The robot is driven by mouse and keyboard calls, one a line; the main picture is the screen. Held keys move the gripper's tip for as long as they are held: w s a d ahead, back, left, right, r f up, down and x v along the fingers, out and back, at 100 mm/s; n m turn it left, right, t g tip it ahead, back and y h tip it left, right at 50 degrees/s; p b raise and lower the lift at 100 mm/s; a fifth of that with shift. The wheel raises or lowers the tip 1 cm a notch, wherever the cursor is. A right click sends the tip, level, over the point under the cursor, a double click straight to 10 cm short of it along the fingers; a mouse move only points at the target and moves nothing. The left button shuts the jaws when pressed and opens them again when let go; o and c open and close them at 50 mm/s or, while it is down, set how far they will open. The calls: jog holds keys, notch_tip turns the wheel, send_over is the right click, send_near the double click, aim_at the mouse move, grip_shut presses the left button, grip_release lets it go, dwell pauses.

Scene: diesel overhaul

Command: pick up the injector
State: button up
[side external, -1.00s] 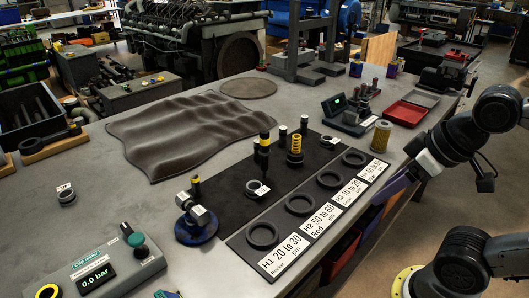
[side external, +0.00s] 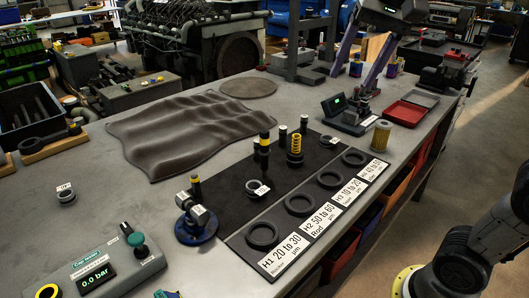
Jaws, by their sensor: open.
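My gripper (side external: 352,78) is at the top right of the side external view. Its two long purple fingers point down and are spread apart, with nothing seen between them. The fingertips are over or in front of the small fixture with a green display (side external: 338,104); the exact height is hard to tell. Slim dark upright parts stand on the black mat (side external: 222,165). One with a yellow band (side external: 264,140) looks most like the injector, but I cannot be sure. My gripper is well away from it, toward the back right.
A yellow spring (side external: 295,148) and several dark rings (side external: 299,204) are on the mat and label strip. A blue-based tool (side external: 196,228) stands at the front. A tan filter (side external: 381,135) and red tray (side external: 405,113) are at right. Grey cloth (side external: 185,135) covers the middle.

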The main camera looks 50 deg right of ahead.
jog(key=w+r+m, duration=0.2)
jog(key=w, duration=0.4)
jog(key=m+g, duration=0.3)
jog(key=g, duration=0.1)
send_over(264, 131)
notch_tip(264, 131, down, 13)
jog(key=f, duration=0.9)
jog(key=shift+w+d, duration=0.2)
jog(key=shift+d, duration=0.05)
jog(key=shift+s+a+f, duration=0.15)
jog(key=shift+f, duration=1.15)
jog(key=shift+s+a+f, duration=0.1)
jog(key=shift+s+f, duration=0.05)
jog(key=shift+f, duration=1.15)
grip_shut()
